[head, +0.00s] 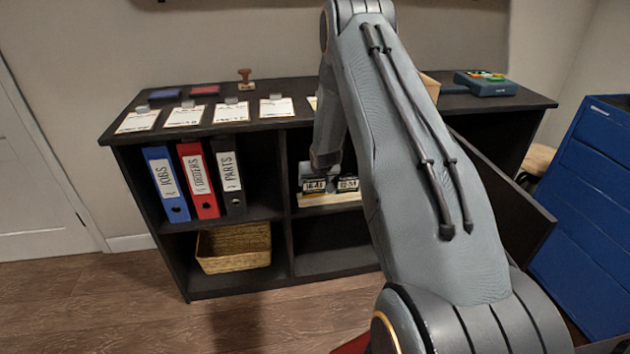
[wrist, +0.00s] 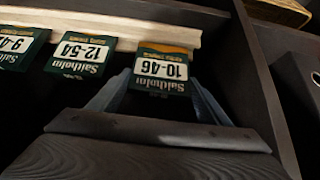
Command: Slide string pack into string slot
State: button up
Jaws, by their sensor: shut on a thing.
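My gripper (wrist: 155,95) is shut on a dark green string pack marked 10-46 (wrist: 160,71) in the wrist view, one finger at each side. The pack overlaps the pale front strip of the string rack (wrist: 120,27); I cannot tell whether it is seated in a slot. Packs marked 12-54 (wrist: 80,53) and 9-4 (wrist: 20,44), the latter cut off, stand in a row to its left. In the head view the rack (head: 330,199) sits in the upper middle shelf bay with dark packs (head: 347,184).
Beside the rack's bay, a dark divider (wrist: 262,80) separates it from blue, red and black binders (head: 228,180). A wicker basket (head: 233,247) is below them. The lower middle bay (head: 330,246) looks empty. Cards (head: 230,112) and a stamp (head: 245,77) lie on top.

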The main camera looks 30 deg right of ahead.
jog(key=shift+w+d+r+g+p, duration=0.1)
jog(key=shift+w+r+g+p, duration=0.3)
jog(key=shift+p, duration=1.5)
jog(key=shift+s+f, duration=0.15)
jog(key=shift+f, duration=0.8)
jog(key=shift+f, duration=0.15)
jog(key=o, duration=1)
jog(key=shift+o, duration=0.2)
